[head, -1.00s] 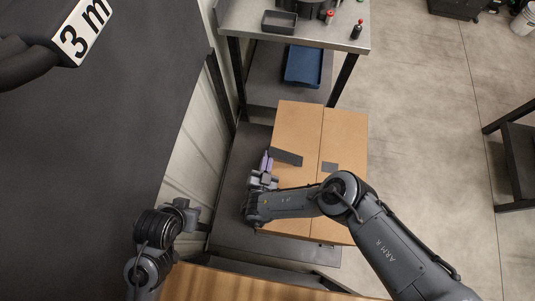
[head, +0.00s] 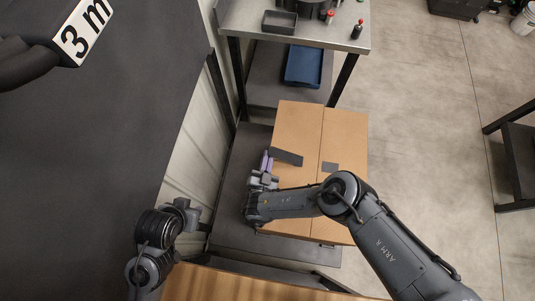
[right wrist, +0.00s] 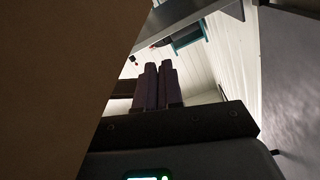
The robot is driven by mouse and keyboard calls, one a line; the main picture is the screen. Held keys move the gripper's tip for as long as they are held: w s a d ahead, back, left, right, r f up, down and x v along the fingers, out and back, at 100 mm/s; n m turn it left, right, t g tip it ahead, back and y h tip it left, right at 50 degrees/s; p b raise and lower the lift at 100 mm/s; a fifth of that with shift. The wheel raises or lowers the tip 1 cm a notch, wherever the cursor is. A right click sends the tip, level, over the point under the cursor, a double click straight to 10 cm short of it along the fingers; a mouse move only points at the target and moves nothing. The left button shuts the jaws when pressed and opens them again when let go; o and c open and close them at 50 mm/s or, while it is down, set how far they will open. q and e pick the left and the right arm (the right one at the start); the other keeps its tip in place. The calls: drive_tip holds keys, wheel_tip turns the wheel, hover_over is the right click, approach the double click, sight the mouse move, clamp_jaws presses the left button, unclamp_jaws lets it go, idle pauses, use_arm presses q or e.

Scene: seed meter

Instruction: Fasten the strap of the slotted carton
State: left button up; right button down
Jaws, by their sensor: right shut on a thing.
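The brown cardboard carton (head: 345,130) has a seam running down its top. A dark strap (head: 286,157) lies slantwise over the carton's left edge and top. A small grey patch (head: 329,168) sits flat on the top, right of the seam and apart from the strap. My right gripper (head: 266,160) is at the carton's left side, shut on the strap by its left end; the grip itself is hard to see. In the right wrist view its purple fingers (right wrist: 155,86) are close together, beside the carton wall (right wrist: 60,75). My left arm's end (head: 183,212) is low at the left; its fingers cannot be made out.
The carton stands on a dark low surface (head: 240,205). Behind it is a metal table (head: 330,38) with a dark tray (head: 280,22) and small bottles. A blue tray (head: 303,66) is on its lower shelf. Open floor (head: 425,130) lies right of the carton.

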sight(272, 156)
drive_tip(key=shift+d, duration=0.15)
drive_tip(key=shift+d+r+m+p, duration=0.2)
drive_tip(key=shift+r+m+p, duration=0.3)
drive_tip(key=shift+r+p, duration=0.25)
drive_tip(key=shift+d+r+m+p, duration=0.35)
drive_tip(key=shift+r+m+p, duration=0.35)
drive_tip(key=shift+p, duration=0.05)
drive_tip(key=r+m+p, duration=0.1)
drive_tip(key=d+m+p, duration=0.1)
drive_tip(key=d+r+m+p, duration=0.1)
drive_tip(key=shift+s+d+r, duration=0.2)
drive_tip(key=shift+s+r, duration=0.05)
drive_tip(key=shift+r, duration=0.05)
drive_tip(key=shift+d+r+p, duration=0.35)
drive_tip(key=shift+d+p, duration=0.1)
drive_tip(key=shift+d, duration=0.05)
